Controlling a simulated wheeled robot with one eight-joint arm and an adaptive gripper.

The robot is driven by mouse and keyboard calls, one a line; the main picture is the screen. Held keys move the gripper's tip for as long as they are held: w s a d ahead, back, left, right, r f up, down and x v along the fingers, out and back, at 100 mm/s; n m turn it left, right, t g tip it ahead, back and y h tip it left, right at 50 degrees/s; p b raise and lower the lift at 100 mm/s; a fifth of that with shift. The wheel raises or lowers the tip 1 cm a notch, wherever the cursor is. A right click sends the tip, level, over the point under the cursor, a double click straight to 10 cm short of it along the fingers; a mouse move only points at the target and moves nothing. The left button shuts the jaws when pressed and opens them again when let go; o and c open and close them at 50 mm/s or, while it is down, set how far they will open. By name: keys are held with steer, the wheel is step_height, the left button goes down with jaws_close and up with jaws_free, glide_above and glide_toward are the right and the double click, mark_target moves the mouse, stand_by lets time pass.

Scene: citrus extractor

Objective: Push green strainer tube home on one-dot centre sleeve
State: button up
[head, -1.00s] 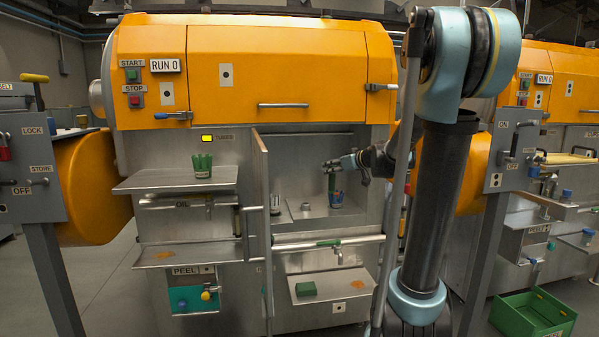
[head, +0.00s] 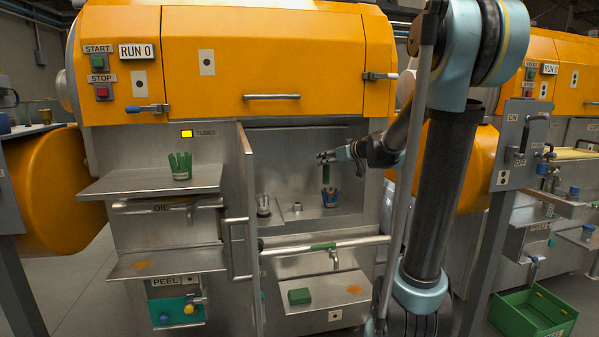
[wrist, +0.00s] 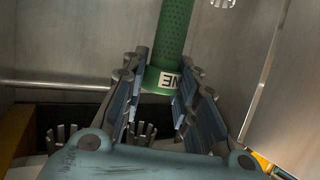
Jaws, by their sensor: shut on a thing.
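The green strainer tube (head: 326,173) is upright inside the open bay of the machine, held by my gripper (head: 326,157). In the wrist view the perforated green tube (wrist: 173,40) with a white label stands between the fingers of my gripper (wrist: 168,88). A pronged sleeve also shows in the wrist view (wrist: 142,130). No dot marks are readable.
The open bay door (head: 245,200) stands left of the bay. A rail (head: 325,246) crosses below the bay. A lower tray (head: 325,292) holds a green block (head: 299,296). A green crate (head: 534,315) is on the floor.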

steer(key=w+a+f+n+g+y, duration=0.2)
steer(key=w+a+f, duration=0.6)
steer(key=w+a, duration=0.4)
steer(key=shift+w+a+n+g+y, duration=0.2)
steer(key=shift+w+n+g+y, duration=0.15)
steer(key=shift+n+g, duration=0.4)
steer(key=shift+f, duration=2.5)
steer(key=shift+s+d, duration=0.1)
step_height(320, 180, down, 9)
steer(key=shift+r, duration=0.2)
stand_by(2.8)
